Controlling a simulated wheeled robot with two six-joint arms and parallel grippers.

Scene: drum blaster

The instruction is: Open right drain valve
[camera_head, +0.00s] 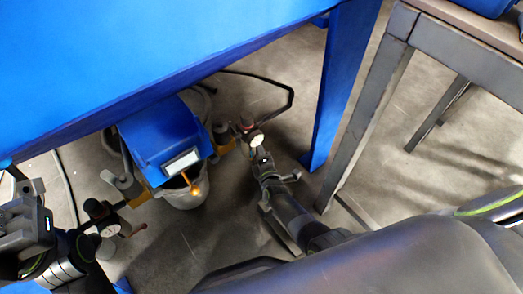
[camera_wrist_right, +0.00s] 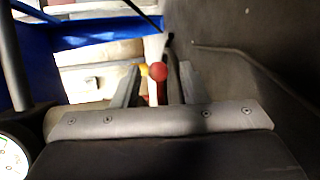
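A red ball-ended handle (camera_wrist_right: 158,71) shows between my right gripper's fingers in the right wrist view. I take it as the right drain valve's handle. My right gripper (camera_wrist_right: 156,88) has its fingers apart on either side of it, with gaps visible. In the head view my right gripper (camera_head: 263,160) reaches up beside a dark valve fitting (camera_head: 222,132) with a red part (camera_head: 246,122), right of the blue box. The fingertips are hard to make out there. My left arm is at the far left; its gripper (camera_head: 42,235) is dark and its fingers are unclear.
A blue box (camera_head: 165,137) with a grey bucket-like bottom hangs under the large blue cabinet (camera_head: 130,50). A round gauge (camera_wrist_right: 10,158) is close beside my right gripper. A blue leg (camera_head: 340,80) stands right.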

